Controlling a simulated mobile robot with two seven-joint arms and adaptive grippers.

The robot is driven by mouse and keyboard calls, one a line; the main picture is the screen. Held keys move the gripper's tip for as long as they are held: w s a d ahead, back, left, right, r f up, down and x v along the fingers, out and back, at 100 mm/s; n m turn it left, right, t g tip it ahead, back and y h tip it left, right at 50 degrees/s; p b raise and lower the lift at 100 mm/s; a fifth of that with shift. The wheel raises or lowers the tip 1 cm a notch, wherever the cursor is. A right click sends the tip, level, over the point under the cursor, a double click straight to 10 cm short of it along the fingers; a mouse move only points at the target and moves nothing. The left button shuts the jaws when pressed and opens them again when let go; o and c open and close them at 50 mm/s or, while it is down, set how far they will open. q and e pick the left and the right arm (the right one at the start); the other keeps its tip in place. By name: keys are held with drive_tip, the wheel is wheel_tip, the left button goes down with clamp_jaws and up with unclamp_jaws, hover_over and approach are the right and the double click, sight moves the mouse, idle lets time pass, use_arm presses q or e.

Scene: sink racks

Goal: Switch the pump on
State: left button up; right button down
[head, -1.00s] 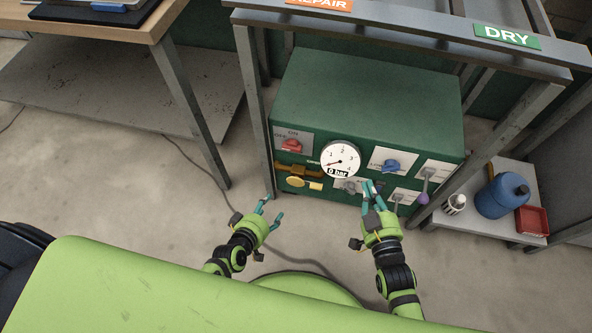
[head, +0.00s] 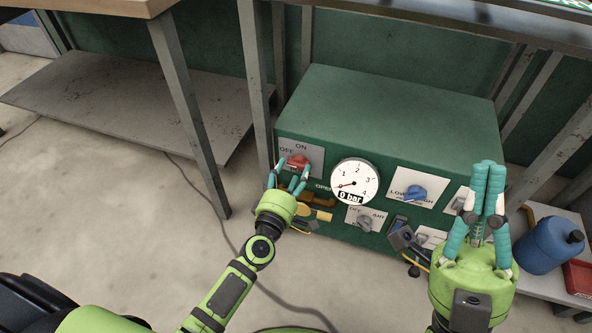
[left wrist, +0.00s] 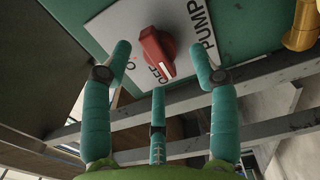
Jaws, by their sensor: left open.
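The red pump knob (head: 297,161) sits on a white plate marked ON, OFF and PUMP on the green unit's front. It also shows in the left wrist view (left wrist: 156,48), where its white mark is at the OFF lettering. My left gripper (head: 290,176) is open at the knob, with its fingers spread around the knob's sides and below it. I cannot tell whether any finger touches it. My right gripper (head: 486,172) is at the right, in front of the unit, with its fingertips together and nothing seen between them.
The gauge (head: 354,183) reads 0 bar. A blue knob (head: 415,193), a grey knob (head: 365,222) and yellow fittings (head: 313,215) share the panel. Bench legs (head: 189,118) stand at the left.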

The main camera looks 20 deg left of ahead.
sight(299, 163)
use_arm(q)
drive_tip(key=shift+w, duration=1.15)
drive_tip(key=shift+c, duration=0.4)
drive_tip(key=c, duration=1)
